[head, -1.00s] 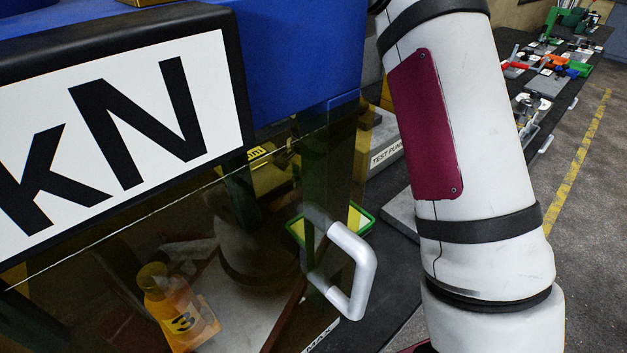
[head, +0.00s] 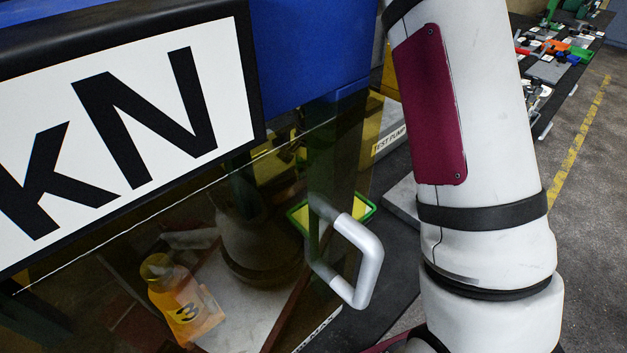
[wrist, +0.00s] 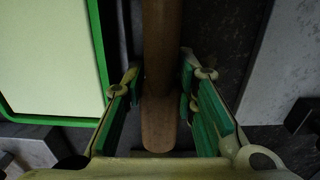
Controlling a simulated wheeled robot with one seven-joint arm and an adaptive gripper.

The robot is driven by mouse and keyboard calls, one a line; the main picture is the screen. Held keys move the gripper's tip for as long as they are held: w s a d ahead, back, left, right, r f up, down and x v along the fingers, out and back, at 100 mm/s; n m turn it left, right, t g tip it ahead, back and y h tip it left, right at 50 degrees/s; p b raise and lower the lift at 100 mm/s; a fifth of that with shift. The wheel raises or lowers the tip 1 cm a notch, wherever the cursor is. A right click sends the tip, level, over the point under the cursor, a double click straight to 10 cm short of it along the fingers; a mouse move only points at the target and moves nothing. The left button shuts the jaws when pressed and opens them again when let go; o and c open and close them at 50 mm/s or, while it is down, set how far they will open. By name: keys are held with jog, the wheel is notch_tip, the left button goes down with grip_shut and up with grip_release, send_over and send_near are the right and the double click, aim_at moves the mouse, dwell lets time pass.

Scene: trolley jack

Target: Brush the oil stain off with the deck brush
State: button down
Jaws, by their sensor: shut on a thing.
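In the wrist view my gripper (wrist: 157,108) has its green-padded fingers on either side of a brown wooden handle (wrist: 160,50), and it is shut on it. The handle runs up out of the top of the picture, and its rounded end lies between the fingers. I take it to be the deck brush's handle; the brush head is out of view. The gripper does not show in the head view, where my arm fills the right of centre. I cannot make out the oil stain in either view.
A tinted clear guard with a grey handle (head: 350,262) stands close on the left, an orange bottle (head: 178,300) marked 3 behind it. A green-edged tray (head: 368,211) lies beyond and shows in the wrist view (wrist: 55,60). Benches with tools line the back right, beside open floor.

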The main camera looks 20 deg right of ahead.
jog(key=r, duration=0.2)
jog(key=r+p, duration=0.2)
jog(key=r, duration=0.1)
jog(key=shift+a+r, duration=0.35)
jog(key=shift+a, duration=0.05)
jog(key=shift+s+a+r, duration=0.15)
jog(key=shift+a+r, duration=0.1)
jog(key=shift+r, duration=0.1)
jog(key=shift+d+f, duration=0.1)
jog(key=shift+d, duration=0.05)
jog(key=shift+s+p, duration=0.15)
jog(key=shift+p, duration=0.2)
jog(key=shift+s+d+r+p, duration=0.1)
jog(key=shift+s+r+p, duration=0.2)
jog(key=shift+r+p, duration=0.15)
jog(key=shift+s+r+p, duration=0.25)
jog(key=shift+r+p, duration=0.05)
jog(key=shift+r, duration=0.25)
